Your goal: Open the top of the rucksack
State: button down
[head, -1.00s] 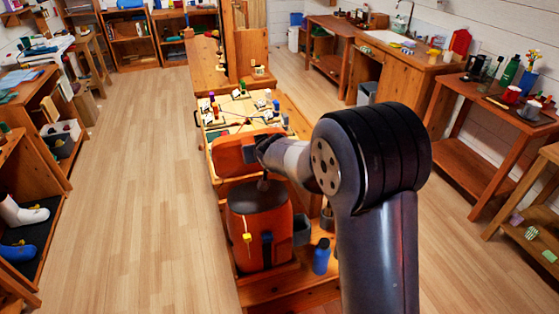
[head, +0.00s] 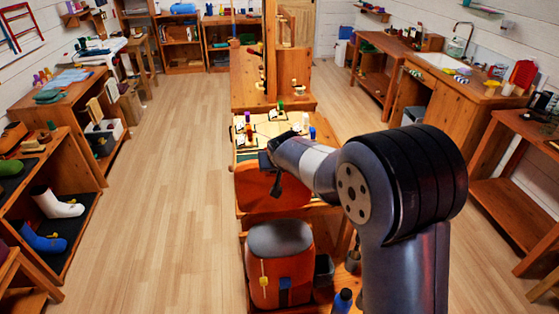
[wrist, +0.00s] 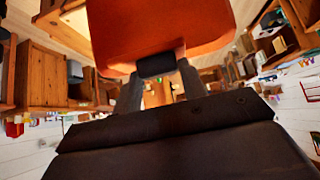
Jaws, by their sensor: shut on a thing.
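The orange rucksack (head: 267,285) stands upright on a wooden bench in the head view, with a dark grey top, a yellow tag and a blue patch on its front. Its orange flap (head: 258,192) stands raised behind and above the grey top. My gripper (head: 270,168) is at the flap's upper edge. In the wrist view, my gripper (wrist: 157,78) is shut on a dark tab (wrist: 157,64) at the edge of the orange flap (wrist: 160,28). My arm hides the flap's right side, and I cannot see where the flap joins the rucksack.
A blue bottle (head: 342,301) and a dark grey container (head: 323,270) stand right of the rucksack. A board with small items (head: 270,132) lies behind the flap. Shelves with boots (head: 60,205) line the left. The wooden floor (head: 165,190) between is clear.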

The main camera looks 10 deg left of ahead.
jog(key=shift+r, duration=0.15)
jog(key=c, duration=0.8)
grip_release()
jog(key=shift+c, duration=0.2)
jog(key=b+v, duration=0.2)
jog(key=v, duration=0.8)
jog(key=shift+s+r, duration=0.2)
jog(key=shift+s, duration=0.1)
jog(key=shift+w, duration=0.1)
jog(key=p+x, duration=0.2)
jog(key=x, duration=0.8)
jog(key=shift+f, duration=0.1)
jog(key=shift+w+f, duration=0.2)
jog(key=shift+f, duration=0.15)
jog(key=shift+s, duration=0.1)
jog(key=shift+r, duration=0.1)
